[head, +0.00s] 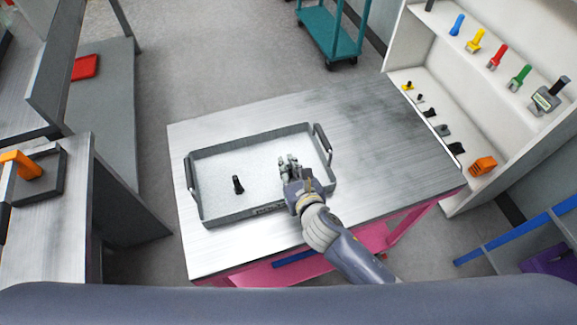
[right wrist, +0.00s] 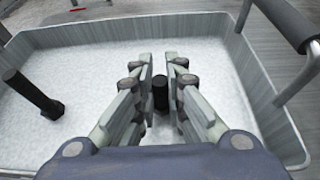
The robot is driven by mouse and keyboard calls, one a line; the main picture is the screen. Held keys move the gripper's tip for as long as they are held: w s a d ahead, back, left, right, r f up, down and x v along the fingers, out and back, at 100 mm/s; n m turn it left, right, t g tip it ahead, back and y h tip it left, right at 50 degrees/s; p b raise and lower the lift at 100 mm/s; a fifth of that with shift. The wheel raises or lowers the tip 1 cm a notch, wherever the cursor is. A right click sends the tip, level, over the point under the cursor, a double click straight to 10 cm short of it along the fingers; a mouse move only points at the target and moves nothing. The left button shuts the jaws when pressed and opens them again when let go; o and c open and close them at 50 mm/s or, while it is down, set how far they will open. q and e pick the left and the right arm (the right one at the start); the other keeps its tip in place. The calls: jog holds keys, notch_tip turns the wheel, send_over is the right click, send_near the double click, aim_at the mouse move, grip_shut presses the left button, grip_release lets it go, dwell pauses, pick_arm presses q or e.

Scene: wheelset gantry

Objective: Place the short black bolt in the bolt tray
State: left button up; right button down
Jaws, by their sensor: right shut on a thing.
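My right gripper (head: 288,165) is over the right half of the grey bolt tray (head: 217,217), pointing down into it. In the right wrist view my right gripper (right wrist: 163,80) is shut on a short black bolt (right wrist: 160,96), which stands upright between the fingertips. Its lower end is near the white tray floor; I cannot tell if it touches. A longer black bolt (head: 238,184) stands upright in the left half of the tray; it also shows in the right wrist view (right wrist: 32,93). My left gripper is in neither view.
The tray lies on a metal-topped table (head: 390,140) with clear room to its right. A white shelf (head: 480,95) with coloured tools and small parts stands at the right. Another bench (head: 60,230) is at the left, and a teal cart (head: 330,30) stands behind.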

jog(key=shift+f, duration=0.15)
jog(key=c, duration=1.7)
grip_release()
jog(key=shift+o, duration=0.2)
jog(key=shift+r, duration=0.25)
jog(key=shift+s+d, duration=0.1)
jog(key=shift+s, duration=0.15)
jog(key=b+v, duration=0.1)
jog(key=v, duration=1)
jog(key=shift+s+r, duration=0.15)
jog(key=shift+s, duration=0.05)
